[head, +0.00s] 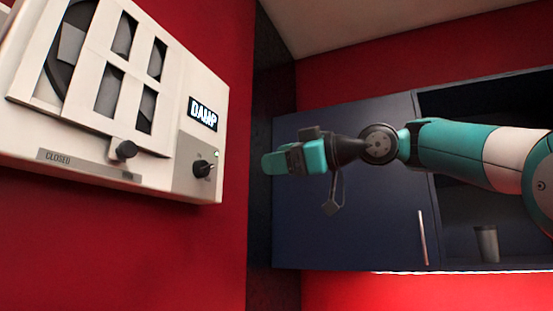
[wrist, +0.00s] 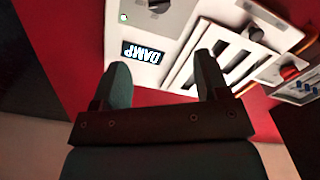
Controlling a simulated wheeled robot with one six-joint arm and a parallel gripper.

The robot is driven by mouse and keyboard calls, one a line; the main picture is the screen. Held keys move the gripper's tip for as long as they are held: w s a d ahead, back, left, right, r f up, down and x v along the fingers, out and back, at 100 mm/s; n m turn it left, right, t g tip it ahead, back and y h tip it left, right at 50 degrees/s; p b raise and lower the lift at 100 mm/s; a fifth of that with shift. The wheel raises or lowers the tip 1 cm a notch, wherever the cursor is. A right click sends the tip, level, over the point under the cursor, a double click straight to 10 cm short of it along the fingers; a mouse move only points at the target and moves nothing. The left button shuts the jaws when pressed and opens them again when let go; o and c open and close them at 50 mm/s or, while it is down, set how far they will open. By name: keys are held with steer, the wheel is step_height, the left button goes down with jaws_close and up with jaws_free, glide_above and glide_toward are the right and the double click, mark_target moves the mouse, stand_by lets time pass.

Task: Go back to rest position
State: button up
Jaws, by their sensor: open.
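My gripper (head: 270,163) is at the middle of the head view, on the end of my teal arm, in front of a dark blue cabinet door. In the wrist view my gripper (wrist: 163,80) shows two fingers spread apart with nothing between them. A cream wall unit (head: 170,85) hangs on the red wall at the left. Its display (head: 203,114) reads DAMP, and a label on it reads CLOSED. My gripper is apart from the unit, to its right. In the wrist view the unit (wrist: 185,22) appears upside down beyond the fingers.
The unit carries a dark rotary knob (head: 203,168), a green light and a slider knob (head: 126,150) by a slatted vent. The blue cabinet (head: 345,215) has a vertical handle (head: 422,238). An open shelf at the right holds a grey cup (head: 487,244).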

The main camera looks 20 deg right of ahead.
stand_by(0.3)
steer(key=s+a+f+m+g+h+b, duration=0.1)
steer(key=s+a+f+m+g+b, duration=0.1)
steer(key=f, duration=0.8)
steer(key=s+a+f+m+g+h+b, duration=0.1)
steer(key=s+a+f+m+h+b, duration=0.1)
steer(key=f, duration=0.7)
steer(key=s+a+f+m+g+h+b, duration=0.1)
steer(key=a+f+m+g+b, duration=0.1)
steer(key=f, duration=0.8)
steer(key=s+d+f+m+g+h+b, duration=0.1)
steer(key=s+f+g+h+b, duration=0.1)
steer(key=s+f, duration=0.8)
steer(key=s+d+f+m+g+h+b, duration=0.1)
steer(key=s+f+g, duration=0.4)
steer(key=s+f, duration=0.5)
step_height(320, 180, down, 6)
steer(key=shift+s+r+g+h+b, duration=0.15)
steer(key=shift+s+g+h+b, duration=0.2)
steer(key=shift+h, duration=0.55)
steer(key=shift+c, duration=0.5)
